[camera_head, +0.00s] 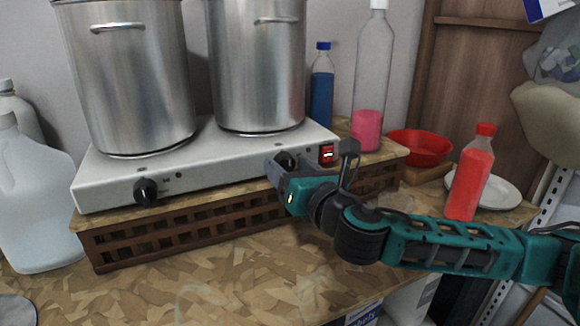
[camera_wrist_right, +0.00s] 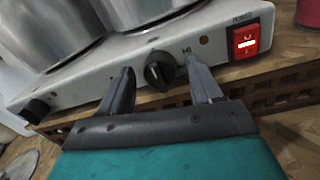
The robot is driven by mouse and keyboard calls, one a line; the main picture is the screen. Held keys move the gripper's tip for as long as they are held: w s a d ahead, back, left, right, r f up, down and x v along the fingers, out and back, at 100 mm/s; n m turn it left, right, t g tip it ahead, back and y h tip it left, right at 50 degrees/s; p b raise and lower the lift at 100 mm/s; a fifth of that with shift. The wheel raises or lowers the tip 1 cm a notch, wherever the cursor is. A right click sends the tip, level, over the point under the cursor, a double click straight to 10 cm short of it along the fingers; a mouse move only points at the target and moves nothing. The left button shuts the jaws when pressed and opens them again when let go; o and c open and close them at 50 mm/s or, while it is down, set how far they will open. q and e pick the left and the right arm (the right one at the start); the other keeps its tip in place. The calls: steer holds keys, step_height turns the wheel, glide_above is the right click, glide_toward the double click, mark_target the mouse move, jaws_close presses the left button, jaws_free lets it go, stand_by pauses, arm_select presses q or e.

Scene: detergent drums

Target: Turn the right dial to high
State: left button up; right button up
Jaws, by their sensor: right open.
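A white two-burner hot plate (camera_head: 215,160) stands on a wooden lattice stand and carries two large steel pots. Its left dial (camera_head: 146,191) is black and sits at the front left. Its right dial (camera_head: 286,161) is black and partly covered by my right gripper in the head view. In the right wrist view the right dial (camera_wrist_right: 159,70) shows whole, with a white mark and the letters "HI" to its right. My right gripper (camera_head: 275,168) is open, with its fingers (camera_wrist_right: 160,82) on either side of the right dial and gaps visible. My left gripper is not in view.
A red power switch (camera_head: 327,154) is right of the right dial. The left pot (camera_head: 130,80) and right pot (camera_head: 257,70) stand on the burners. A pink bottle (camera_head: 370,90), red bowl (camera_head: 420,147) and red bottle (camera_head: 470,175) stand right. The front counter is clear.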

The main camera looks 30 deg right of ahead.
steer(key=shift+c, duration=0.8)
steer(key=c, duration=0.9)
